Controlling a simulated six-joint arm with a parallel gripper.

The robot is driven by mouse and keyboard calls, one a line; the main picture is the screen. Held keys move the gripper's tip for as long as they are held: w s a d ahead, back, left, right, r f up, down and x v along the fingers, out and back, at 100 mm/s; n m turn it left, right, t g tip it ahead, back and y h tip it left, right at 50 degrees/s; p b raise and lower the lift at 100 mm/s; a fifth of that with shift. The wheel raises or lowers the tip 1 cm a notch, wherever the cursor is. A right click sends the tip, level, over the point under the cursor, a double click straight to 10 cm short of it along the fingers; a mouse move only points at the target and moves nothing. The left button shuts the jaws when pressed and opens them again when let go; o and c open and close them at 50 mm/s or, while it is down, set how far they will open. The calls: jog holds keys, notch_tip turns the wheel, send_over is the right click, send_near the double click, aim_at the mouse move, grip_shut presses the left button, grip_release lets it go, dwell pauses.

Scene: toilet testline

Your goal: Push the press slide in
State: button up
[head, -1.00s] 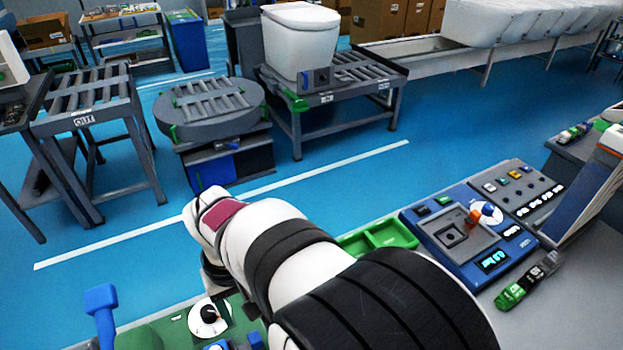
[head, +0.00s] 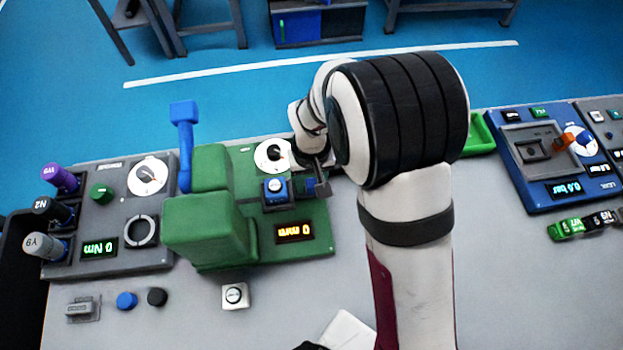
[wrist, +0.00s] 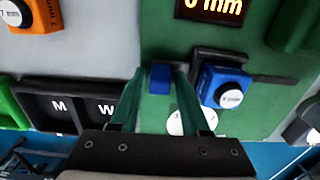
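The press is a green machine (head: 210,225) with a blue lever (head: 184,145) and a green base at the left-middle of the head view. Its display (head: 294,233) reads 0 mm. On the base, a blue block with a white round face (head: 275,188) sits in a dark holder; it also shows in the wrist view (wrist: 226,88). A small blue handle (wrist: 161,78), seemingly the press slide's, lies between the fingertips of my gripper (wrist: 160,72). The fingers are apart, with narrow gaps beside the handle. In the head view my gripper (head: 320,182) is partly hidden by my arm.
A white dial (head: 273,155) is close behind my gripper. A grey torque station (head: 110,255) stands left of the press; a blue leak-test station (head: 555,190) stands to the right. Loose caps (head: 126,300) and a white button block (head: 235,296) lie in front.

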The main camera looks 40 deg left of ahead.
grip_shut()
dwell(1.1)
